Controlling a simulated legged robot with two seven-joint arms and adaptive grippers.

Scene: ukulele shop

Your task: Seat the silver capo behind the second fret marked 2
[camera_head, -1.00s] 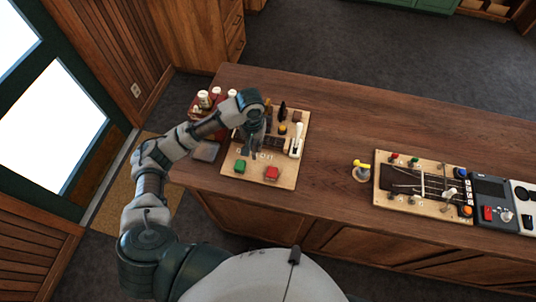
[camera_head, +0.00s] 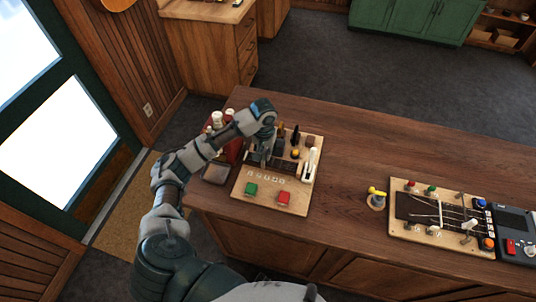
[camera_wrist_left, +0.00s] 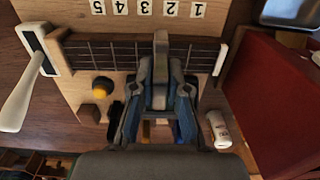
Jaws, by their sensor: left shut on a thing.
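My left gripper (camera_head: 262,160) is over the dark fretted neck (camera_wrist_left: 100,54) on the wooden board. In the left wrist view the gripper (camera_wrist_left: 160,92) is shut on a narrow grey piece (camera_wrist_left: 160,45), which looks like the silver capo. This piece lies across the neck, near number tiles 2 (camera_wrist_left: 170,8) and 3 (camera_wrist_left: 146,7). Whether it touches the strings cannot be told. The number tiles also show in the head view (camera_head: 265,176), just in front of the neck. My right gripper is not in view.
A white lever (camera_wrist_left: 18,98) stands at one neck end. Green (camera_head: 251,189) and red (camera_head: 283,198) buttons sit in front. The counter middle (camera_head: 345,160) is clear.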

